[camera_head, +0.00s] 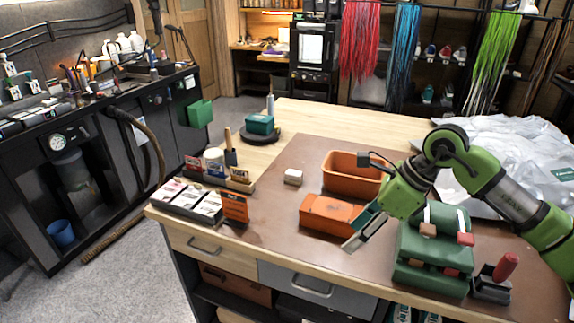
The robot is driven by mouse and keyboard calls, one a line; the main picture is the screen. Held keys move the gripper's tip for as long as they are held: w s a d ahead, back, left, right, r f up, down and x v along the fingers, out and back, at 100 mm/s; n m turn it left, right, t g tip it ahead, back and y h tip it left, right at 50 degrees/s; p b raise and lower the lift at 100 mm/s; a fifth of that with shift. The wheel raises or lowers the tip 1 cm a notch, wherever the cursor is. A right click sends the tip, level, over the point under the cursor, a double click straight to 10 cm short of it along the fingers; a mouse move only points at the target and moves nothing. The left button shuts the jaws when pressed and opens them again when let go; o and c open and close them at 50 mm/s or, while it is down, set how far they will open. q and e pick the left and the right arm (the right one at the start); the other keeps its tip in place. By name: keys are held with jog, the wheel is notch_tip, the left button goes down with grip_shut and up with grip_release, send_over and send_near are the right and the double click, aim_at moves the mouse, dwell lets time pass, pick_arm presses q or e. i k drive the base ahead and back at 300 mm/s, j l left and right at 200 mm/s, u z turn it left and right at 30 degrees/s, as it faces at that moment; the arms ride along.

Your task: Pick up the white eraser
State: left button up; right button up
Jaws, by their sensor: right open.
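A small white block, which looks like the white eraser (293,177), lies on the brown mat left of the orange bins. Nothing touches it. My right gripper (360,229) reaches in from the right. It is open and nothing shows between its fingers. It is beside the right end of the front orange box (328,212), to the right of and nearer than the eraser. Whether its fingers touch that box I cannot tell. My left gripper is not in view.
An open orange bin (345,184) stands behind the front box. A green rack (432,250) with small blocks and a red-handled tool (504,267) are at the right. White-topped boxes (190,202) stand at the left. The mat (268,205) around the eraser is clear.

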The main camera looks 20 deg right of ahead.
aim_at(292, 177)
jog(key=i, duration=1.3)
